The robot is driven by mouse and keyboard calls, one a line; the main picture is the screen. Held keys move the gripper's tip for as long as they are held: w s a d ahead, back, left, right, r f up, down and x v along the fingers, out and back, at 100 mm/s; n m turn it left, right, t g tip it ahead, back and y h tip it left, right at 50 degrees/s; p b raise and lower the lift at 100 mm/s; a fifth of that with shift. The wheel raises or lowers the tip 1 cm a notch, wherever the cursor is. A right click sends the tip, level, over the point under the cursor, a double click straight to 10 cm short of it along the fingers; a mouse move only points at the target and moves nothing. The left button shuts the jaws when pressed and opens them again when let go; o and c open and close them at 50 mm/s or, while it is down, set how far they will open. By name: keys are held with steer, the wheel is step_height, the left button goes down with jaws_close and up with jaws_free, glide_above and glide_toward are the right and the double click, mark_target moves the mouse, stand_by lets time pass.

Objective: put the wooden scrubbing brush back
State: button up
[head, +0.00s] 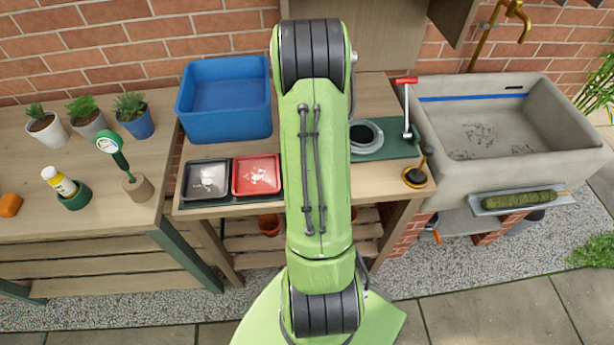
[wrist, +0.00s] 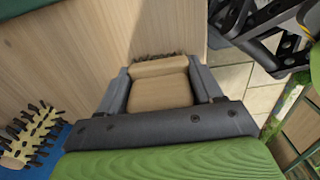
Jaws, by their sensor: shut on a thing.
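In the wrist view, my gripper (wrist: 158,66) is shut on the wooden scrubbing brush (wrist: 160,92), a pale wooden block with its sides between the two grey fingers. A row of dark bristles shows along its far edge. The brush is in front of a pale wooden surface; I cannot tell whether it touches it. In the head view, my green arm hides the gripper and the brush.
In the wrist view, a second bristled object (wrist: 32,135) lies by something blue at the lower left. In the head view, a blue bin (head: 225,125), a black tray (head: 206,180) and a red tray (head: 256,176) are left of my arm. A stone sink (head: 560,120) stands right.

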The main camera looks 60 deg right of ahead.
steer(key=shift+f, duration=0.15)
steer(key=o, duration=1)
